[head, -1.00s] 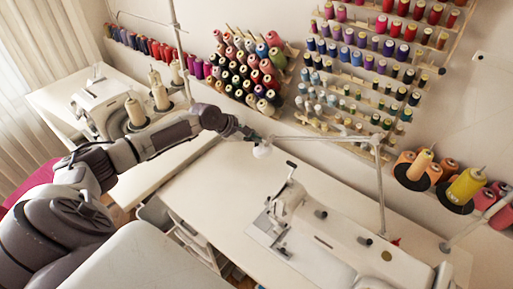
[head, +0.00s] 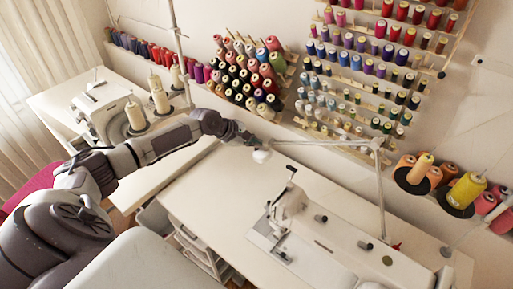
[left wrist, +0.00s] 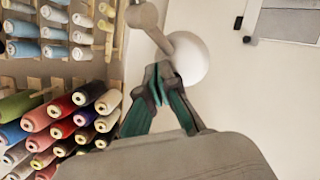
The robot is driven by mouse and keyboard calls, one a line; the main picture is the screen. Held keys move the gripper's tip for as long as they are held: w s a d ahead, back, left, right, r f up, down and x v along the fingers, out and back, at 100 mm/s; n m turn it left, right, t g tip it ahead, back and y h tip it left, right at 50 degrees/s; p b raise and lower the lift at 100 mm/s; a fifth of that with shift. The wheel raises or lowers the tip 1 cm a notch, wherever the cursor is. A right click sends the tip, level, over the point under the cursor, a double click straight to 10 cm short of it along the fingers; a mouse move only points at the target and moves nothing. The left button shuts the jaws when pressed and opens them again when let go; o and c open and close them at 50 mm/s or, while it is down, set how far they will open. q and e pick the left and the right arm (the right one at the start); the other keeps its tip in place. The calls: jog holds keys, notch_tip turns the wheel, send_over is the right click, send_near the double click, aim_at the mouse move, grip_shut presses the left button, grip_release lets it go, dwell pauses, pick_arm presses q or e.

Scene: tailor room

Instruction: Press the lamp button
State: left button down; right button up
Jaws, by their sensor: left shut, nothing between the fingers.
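The lamp (head: 262,155) has a small whitish head on a long thin arm, above the back left of the sewing table. In the left wrist view its round white head (left wrist: 188,58) sits just beyond my fingertips. My left gripper (head: 250,140) reaches in from the left and is at the lamp head. In the left wrist view the gripper (left wrist: 158,78) is shut, with greenish finger pads together and nothing between them. The fingertips overlap the lamp head's edge, and I cannot tell whether they touch it. The button cannot be made out. My right gripper is not in view.
A white sewing machine (head: 345,255) stands on the white table (head: 215,190) below the lamp. Thread racks (head: 365,75) hang on the wall behind. Large cones (head: 465,190) are at the right. Another machine (head: 105,112) stands at the left. The table's left part is clear.

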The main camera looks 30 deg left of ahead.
pick_arm(q)
jog(key=shift+f, duration=0.15)
dwell(0.3)
jog(key=shift+f, duration=0.3)
jog(key=shift+p, duration=0.3)
jog(key=shift+r+p, duration=0.4)
jog(key=shift+p, duration=0.3)
